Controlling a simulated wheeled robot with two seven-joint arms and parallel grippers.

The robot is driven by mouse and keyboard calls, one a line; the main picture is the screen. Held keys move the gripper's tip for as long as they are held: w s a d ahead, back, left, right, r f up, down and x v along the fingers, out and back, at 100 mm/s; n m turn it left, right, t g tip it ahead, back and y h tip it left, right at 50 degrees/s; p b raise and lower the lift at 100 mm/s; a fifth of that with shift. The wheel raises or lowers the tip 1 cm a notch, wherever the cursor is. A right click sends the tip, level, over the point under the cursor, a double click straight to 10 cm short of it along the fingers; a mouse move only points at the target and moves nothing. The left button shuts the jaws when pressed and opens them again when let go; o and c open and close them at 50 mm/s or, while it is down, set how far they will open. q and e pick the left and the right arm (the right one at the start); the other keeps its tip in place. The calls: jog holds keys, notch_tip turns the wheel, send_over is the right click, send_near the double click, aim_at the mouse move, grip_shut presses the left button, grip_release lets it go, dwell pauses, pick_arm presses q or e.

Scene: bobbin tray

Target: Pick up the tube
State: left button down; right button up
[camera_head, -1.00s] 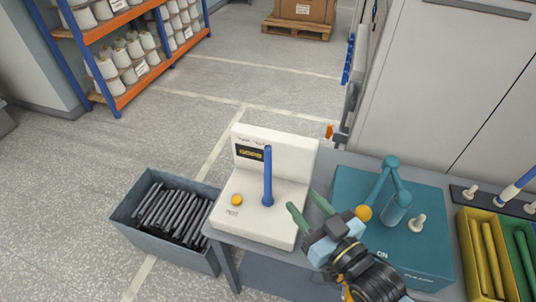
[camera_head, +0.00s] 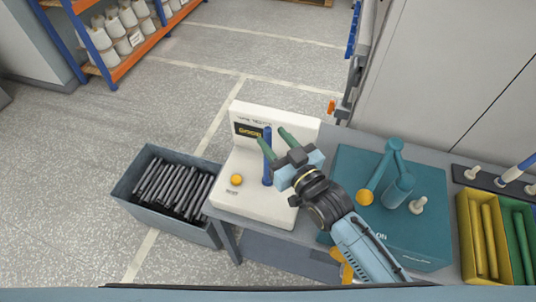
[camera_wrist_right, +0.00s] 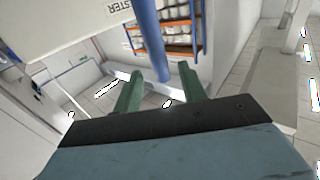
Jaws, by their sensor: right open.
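The blue tube (camera_head: 267,174) stands upright on the base of the white tester (camera_head: 238,207). My right gripper (camera_head: 273,138) is open, with its green fingers at the upper part of the tube. In the right wrist view, the tube (camera_wrist_right: 150,38) comes down between the two open fingers (camera_wrist_right: 162,82). I see no grip on it, and I cannot tell whether either finger touches it. My left gripper is not in view.
A grey bin (camera_head: 133,205) of dark rods stands left of the tester. A teal machine (camera_head: 348,165) with a jointed arm stands to the right on the bench. Yellow (camera_head: 465,215) and green (camera_head: 510,210) trays lie farther right. An orange-shelved rack (camera_head: 125,65) stands behind.

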aim_at(270, 137)
jog(key=shift+x, duration=1.25)
jog(key=shift+w+a, duration=0.15)
jog(key=shift+a, duration=0.1)
jog(key=shift+f, duration=0.1)
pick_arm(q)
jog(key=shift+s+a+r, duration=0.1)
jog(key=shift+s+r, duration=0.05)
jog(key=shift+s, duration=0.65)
pick_arm(e)
grip_shut()
